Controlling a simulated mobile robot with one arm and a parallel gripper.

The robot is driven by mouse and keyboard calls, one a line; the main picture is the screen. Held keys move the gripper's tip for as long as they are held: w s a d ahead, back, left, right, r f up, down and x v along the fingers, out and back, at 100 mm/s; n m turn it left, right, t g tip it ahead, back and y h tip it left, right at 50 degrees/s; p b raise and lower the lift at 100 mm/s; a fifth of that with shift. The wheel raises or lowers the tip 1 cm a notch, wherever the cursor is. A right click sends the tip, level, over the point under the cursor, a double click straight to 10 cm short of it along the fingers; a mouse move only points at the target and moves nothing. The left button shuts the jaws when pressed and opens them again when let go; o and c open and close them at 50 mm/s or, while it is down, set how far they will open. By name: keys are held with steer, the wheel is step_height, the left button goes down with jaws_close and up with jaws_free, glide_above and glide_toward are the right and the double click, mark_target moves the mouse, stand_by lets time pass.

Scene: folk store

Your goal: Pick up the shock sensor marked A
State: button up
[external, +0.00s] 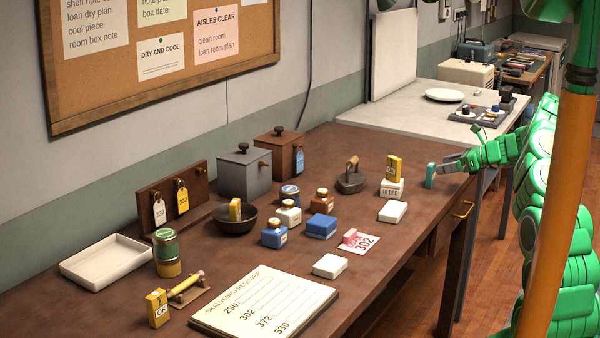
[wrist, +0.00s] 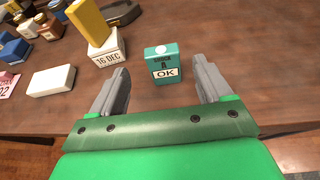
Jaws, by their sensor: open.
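The shock sensor marked A is a small teal block (wrist: 164,66) standing upright on the brown table, with "SHOCK A" on its face and a white OK label. It also shows in the external view (external: 430,175) near the table's right edge. My gripper (wrist: 166,84) is open, its two grey fingers pointing toward the sensor. The sensor stands ahead of and between the fingers in the wrist view, with gaps on both sides. In the external view my gripper (external: 449,165) is just right of the sensor, low over the table edge.
A yellow block (external: 394,168) stands on a white date block (external: 391,188) left of the sensor, with a dark iron (external: 351,178) beyond. A white box (external: 393,211) lies nearer the front. A pale side table (external: 417,118) adjoins behind. Bare tabletop surrounds the sensor.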

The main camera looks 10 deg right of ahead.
mark_target(434, 164)
steer(key=shift+w+r+x, duration=0.1)
steer(key=shift+r+x, duration=0.05)
steer(key=shift+x, duration=1.75)
steer(key=shift+w+r+x, duration=0.15)
steer(key=shift+x, duration=1.7)
steer(key=c, duration=1.1)
steer(key=shift+r, duration=0.1)
